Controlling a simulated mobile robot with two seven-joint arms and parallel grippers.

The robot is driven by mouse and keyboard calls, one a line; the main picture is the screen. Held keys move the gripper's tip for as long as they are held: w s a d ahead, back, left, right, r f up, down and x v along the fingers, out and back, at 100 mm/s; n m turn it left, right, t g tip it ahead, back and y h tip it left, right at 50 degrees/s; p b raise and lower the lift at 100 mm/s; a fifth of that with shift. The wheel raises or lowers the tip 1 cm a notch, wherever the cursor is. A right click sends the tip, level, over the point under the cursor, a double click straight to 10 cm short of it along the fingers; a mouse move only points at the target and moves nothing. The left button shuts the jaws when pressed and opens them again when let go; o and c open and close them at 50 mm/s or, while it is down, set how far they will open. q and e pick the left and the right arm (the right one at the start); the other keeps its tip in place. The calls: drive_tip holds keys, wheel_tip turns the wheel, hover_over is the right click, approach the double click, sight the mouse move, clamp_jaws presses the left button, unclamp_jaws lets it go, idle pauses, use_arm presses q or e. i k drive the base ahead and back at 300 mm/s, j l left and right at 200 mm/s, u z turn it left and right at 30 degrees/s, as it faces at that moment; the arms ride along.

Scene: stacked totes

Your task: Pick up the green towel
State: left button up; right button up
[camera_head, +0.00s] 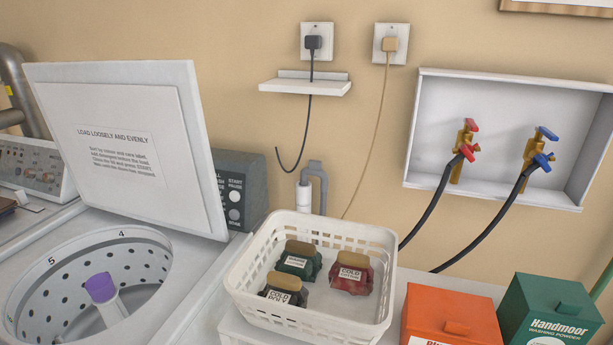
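A dark green cloth bundle (299,264) with a white label and a tan top sits in a white slatted basket (250,252), towards its back left. It is the only green cloth I see, and I cannot tell for sure that it is a towel. A red bundle (352,274) sits to its right, and a dark grey bundle (285,292) marked "COLD POLY" sits in front of it. Neither of my grippers is in view.
An open top-loading washer (190,275) with a raised lid (130,135) stands left of the basket. An orange box (450,318) and a green washing powder box (548,310) stand to the right. Taps (465,150) with black hoses are on the wall behind.

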sight(300, 259)
drive_tip(key=i+l, duration=0.1)
drive_tip(key=l, duration=0.35)
drive_tip(key=i+l+u, duration=0.1)
drive_tip(key=l, duration=0.4)
drive_tip(key=u, duration=1.35)
drive_tip(key=j+u, duration=0.55)
drive_tip(key=j, duration=0.2)
drive_tip(key=l+z, duration=0.3)
drive_tip(key=l, duration=0.45)
